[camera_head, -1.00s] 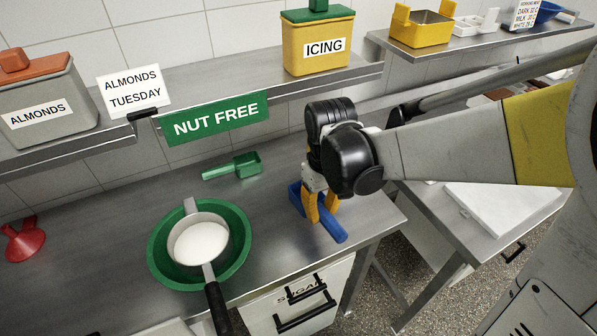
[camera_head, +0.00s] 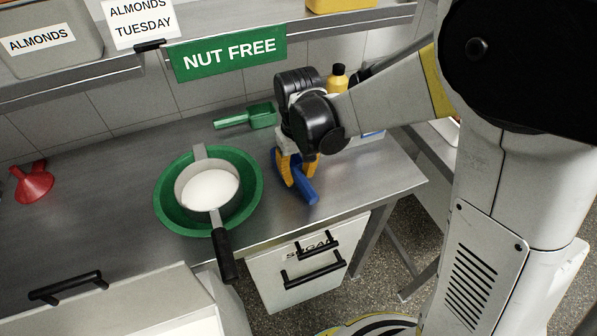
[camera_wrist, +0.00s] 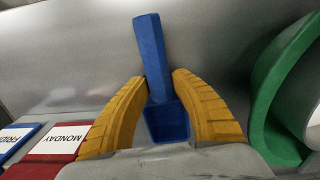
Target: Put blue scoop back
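The blue scoop (camera_head: 308,189) is between the yellow fingers of my gripper (camera_head: 298,172), over the steel counter to the right of the green bowl. In the wrist view, the scoop's handle (camera_wrist: 151,45) points up the picture, and its pan lies between the fingers. My gripper (camera_wrist: 160,77) is closed on the handle, with a fingertip at each side. I cannot tell clearly how far the scoop is above the counter.
A green bowl (camera_head: 170,213) holds a pan (camera_head: 183,187) of white powder. A NUT FREE sign (camera_head: 229,51) hangs from the shelf. Red (camera_wrist: 62,140) and blue (camera_wrist: 14,137) day-labelled items show at the wrist view's left.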

